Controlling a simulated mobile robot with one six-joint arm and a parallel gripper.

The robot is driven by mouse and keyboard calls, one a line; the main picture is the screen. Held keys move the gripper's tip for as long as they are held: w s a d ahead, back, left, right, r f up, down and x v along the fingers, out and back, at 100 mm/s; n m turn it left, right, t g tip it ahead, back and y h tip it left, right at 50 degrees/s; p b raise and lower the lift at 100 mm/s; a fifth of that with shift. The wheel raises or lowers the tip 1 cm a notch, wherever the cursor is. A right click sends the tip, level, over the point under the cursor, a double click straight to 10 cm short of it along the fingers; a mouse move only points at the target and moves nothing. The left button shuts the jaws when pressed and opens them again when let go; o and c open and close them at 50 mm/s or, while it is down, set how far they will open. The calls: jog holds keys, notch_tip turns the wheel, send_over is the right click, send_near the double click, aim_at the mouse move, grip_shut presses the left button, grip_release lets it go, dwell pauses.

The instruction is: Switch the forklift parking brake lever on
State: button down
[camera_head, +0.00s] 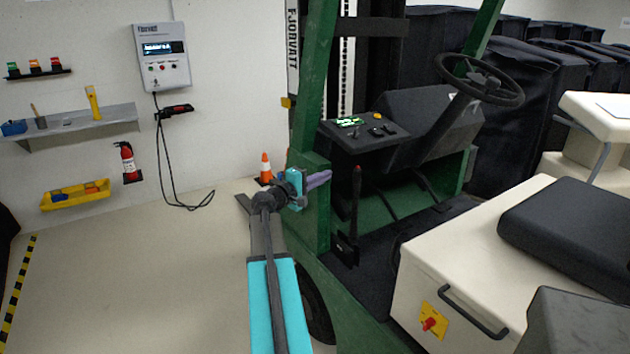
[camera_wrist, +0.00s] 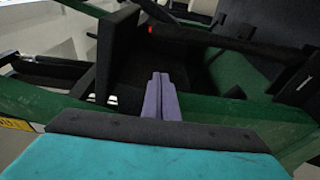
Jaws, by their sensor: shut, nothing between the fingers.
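The parking brake lever (camera_head: 356,205) is a dark upright stick with a reddish grip at its top. It rises from a black base on the forklift's floor, behind the green mast post. My gripper (camera_head: 328,175) has purple fingers, shut and empty, pointing right past the green post, to the left of the lever's grip and apart from it in the picture. In the wrist view the shut fingers (camera_wrist: 160,76) point up over a dark area. A small red spot on a dark bar (camera_wrist: 152,30) lies beyond them; I cannot tell whether it is the lever.
The green mast post (camera_head: 316,120) stands close beside my gripper. The console (camera_head: 365,133) and the steering wheel (camera_head: 480,80) are above and right of the lever. The cream seat housing (camera_head: 470,260) is at the right. An orange cone (camera_head: 266,168) stands behind; the left floor is free.

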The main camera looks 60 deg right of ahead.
jog(key=s+d+p, duration=0.2)
jog(key=s+d, duration=0.2)
jog(key=s, duration=0.1)
jog(key=shift+s, duration=0.25)
dwell(0.4)
